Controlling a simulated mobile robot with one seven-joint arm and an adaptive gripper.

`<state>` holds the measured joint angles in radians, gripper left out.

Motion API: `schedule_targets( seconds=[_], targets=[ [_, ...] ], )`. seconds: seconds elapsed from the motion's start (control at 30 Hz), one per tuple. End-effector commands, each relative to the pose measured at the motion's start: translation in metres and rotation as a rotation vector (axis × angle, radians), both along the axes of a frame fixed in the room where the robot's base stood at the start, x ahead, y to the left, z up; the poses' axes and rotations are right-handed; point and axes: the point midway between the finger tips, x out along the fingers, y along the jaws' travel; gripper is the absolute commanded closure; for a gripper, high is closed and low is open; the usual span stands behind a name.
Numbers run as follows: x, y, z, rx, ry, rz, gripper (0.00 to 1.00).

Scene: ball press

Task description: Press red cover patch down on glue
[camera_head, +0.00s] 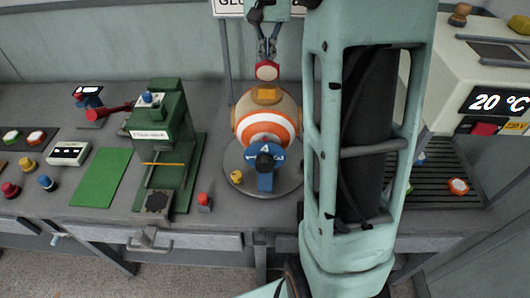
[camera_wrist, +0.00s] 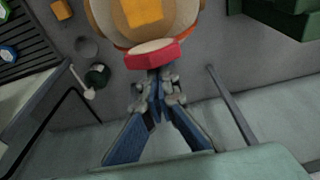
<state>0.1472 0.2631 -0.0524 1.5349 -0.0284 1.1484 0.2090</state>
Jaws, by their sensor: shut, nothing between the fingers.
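The red cover patch (camera_head: 267,70) shows at the far upper side of the orange and white ball (camera_head: 265,132), with a pale layer along it. In the wrist view the patch (camera_wrist: 155,54) lies against the ball's edge, its red side facing my gripper. My gripper (camera_head: 267,55) is shut and empty, pointing at the patch from behind it. In the wrist view the fingertips (camera_wrist: 157,75) are right at the red face; I cannot tell whether they touch it. No separate glue can be made out under the patch.
An orange square (camera_head: 267,94) is on the ball. A green press (camera_head: 160,140) stands to the left.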

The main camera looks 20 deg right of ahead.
Motion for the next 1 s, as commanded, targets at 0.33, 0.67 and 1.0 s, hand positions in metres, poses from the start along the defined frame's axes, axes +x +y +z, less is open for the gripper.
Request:
schedule_targets(
  seconds=[0.33, 0.67, 1.0],
  targets=[
    [-0.009, 0.004, 0.001, 0.000, -0.001, 0.000, 1.00],
    [-0.021, 0.009, 0.003, 0.000, -0.001, 0.000, 1.00],
    [-0.033, 0.014, 0.006, 0.000, 0.000, 0.000, 1.00]
  ],
)
